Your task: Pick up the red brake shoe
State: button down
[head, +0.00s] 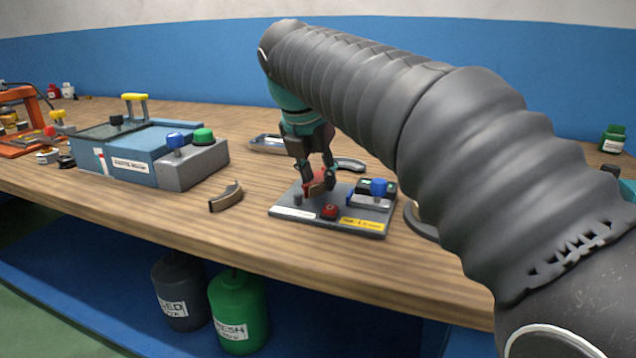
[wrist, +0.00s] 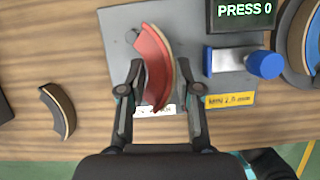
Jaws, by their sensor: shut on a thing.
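The red brake shoe (wrist: 154,65) is a curved red piece with a tan lining along its outer edge. In the wrist view it lies between the two fingers of my gripper (wrist: 160,72). In the head view my gripper (head: 318,186) points down over the grey press plate (head: 290,211), its fingers closed on the shoe, which is partly hidden by them. I cannot tell whether the shoe touches the plate.
A blue-grey machine (head: 130,150) stands left.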

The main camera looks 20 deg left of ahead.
notch_tip(320, 180, up, 2)
jog(key=shift+r, duration=0.2)
jog(key=s+d+r, duration=0.3)
jog(key=d+r, duration=0.3)
jog(key=d, duration=0.5)
jog(key=shift+d+r, duration=0.15)
jog(key=shift+r, duration=0.25)
